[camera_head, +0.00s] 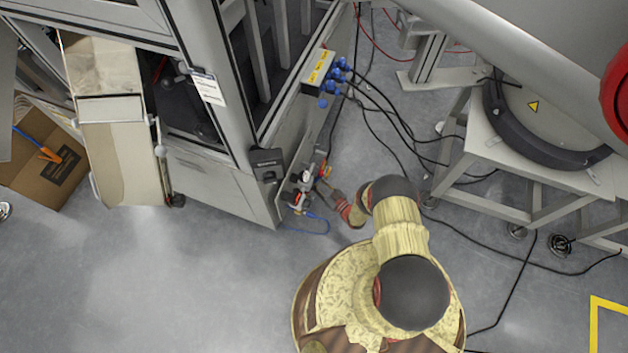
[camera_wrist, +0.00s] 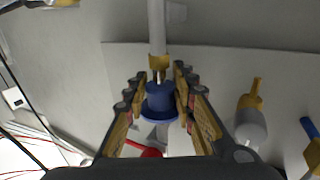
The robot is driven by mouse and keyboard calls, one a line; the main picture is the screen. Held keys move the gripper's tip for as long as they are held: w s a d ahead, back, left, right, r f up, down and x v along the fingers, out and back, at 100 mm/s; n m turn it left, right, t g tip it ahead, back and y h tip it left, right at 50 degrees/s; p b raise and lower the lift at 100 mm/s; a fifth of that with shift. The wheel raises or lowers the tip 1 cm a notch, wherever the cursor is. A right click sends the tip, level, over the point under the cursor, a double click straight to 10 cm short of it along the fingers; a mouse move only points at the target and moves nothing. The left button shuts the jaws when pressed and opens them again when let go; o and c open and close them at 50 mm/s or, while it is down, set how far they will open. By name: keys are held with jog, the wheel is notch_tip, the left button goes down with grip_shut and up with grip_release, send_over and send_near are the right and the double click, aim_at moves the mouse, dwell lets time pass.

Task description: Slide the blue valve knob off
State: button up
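The blue valve knob (camera_wrist: 160,100) sits in the middle of the wrist view, on the line of a pale pipe with a brass fitting (camera_wrist: 159,62). My gripper (camera_wrist: 160,76) has one finger on each side of the knob, with the fingertips level with its upper part. The fingers are close to its sides; I cannot tell whether they touch it. In the head view my gripper (camera_head: 321,184) is at the small valves (camera_head: 298,198) low on the machine frame. The knob cannot be made out there.
A white fitting with a brass stem (camera_wrist: 250,122) stands right of my gripper. A red part (camera_wrist: 152,152) shows below the knob. In the head view, black cables (camera_head: 400,140) run right of the frame, near a blue-plugged yellow box (camera_head: 319,68). Open floor (camera_head: 180,280) lies left.

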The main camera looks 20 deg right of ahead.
grip_shut()
jog(key=shift+s+f, duration=0.1)
jog(key=shift+s, duration=0.05)
dwell(0.4)
